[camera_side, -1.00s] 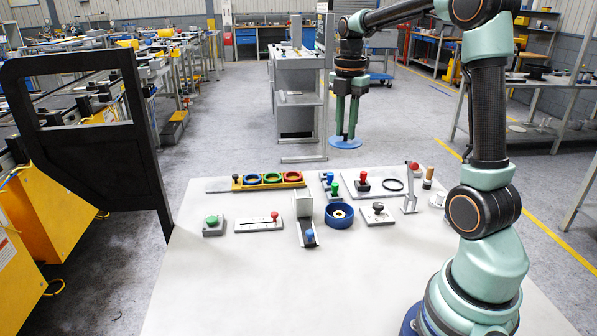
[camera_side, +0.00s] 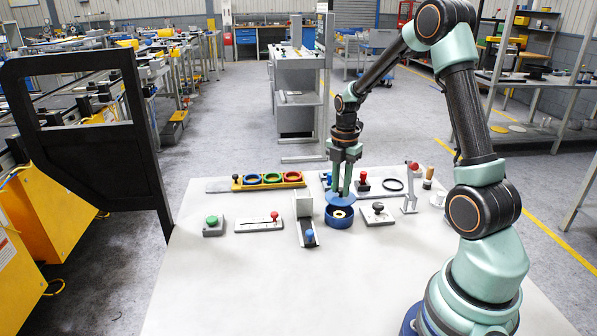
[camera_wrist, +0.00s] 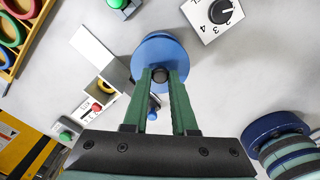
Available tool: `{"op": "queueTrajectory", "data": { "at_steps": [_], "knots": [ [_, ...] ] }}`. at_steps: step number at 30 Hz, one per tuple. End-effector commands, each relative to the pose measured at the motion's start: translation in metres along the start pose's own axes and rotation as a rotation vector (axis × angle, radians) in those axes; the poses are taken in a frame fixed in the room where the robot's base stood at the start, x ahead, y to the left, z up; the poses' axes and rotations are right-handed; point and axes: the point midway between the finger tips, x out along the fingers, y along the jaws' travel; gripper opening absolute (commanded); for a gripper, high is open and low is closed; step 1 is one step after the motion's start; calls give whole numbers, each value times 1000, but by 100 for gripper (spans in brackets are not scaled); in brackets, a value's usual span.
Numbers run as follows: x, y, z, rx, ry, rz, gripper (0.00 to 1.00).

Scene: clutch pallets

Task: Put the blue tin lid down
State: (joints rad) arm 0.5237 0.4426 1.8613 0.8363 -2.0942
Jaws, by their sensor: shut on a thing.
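The blue tin lid (camera_side: 340,199) is a flat round disc with a dark knob. My gripper (camera_side: 341,190) is shut on the knob, with its fingers pointing down, and carries the lid about level. In the wrist view the lid (camera_wrist: 160,50) hangs beyond the fingertips (camera_wrist: 160,76). In the side view the round blue tin (camera_side: 339,220) stands on the table just below the lid. Its open top shows a pale ring inside. The lid appears above the tin's far rim; I cannot tell whether they touch. In the wrist view the lid hides most of what is under it.
A white holder (camera_side: 304,207) stands close left of the tin, and a dial box (camera_side: 377,219) close right. Behind are a yellow tray (camera_side: 239,186) with coloured rings and a red-knobbed block (camera_side: 362,186). The front of the pale table (camera_side: 250,290) is clear.

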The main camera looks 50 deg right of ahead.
Motion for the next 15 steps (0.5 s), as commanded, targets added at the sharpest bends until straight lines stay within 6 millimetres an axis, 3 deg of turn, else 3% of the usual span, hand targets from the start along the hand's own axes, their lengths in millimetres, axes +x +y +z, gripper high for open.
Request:
{"op": "queueTrajectory", "data": {
  "at_steps": [7, 15],
  "knots": [
    [32, -1, -1, 0, 2, -4, 0],
    [36, -1, 0, 0, 1, -1, 0]
  ]
}}
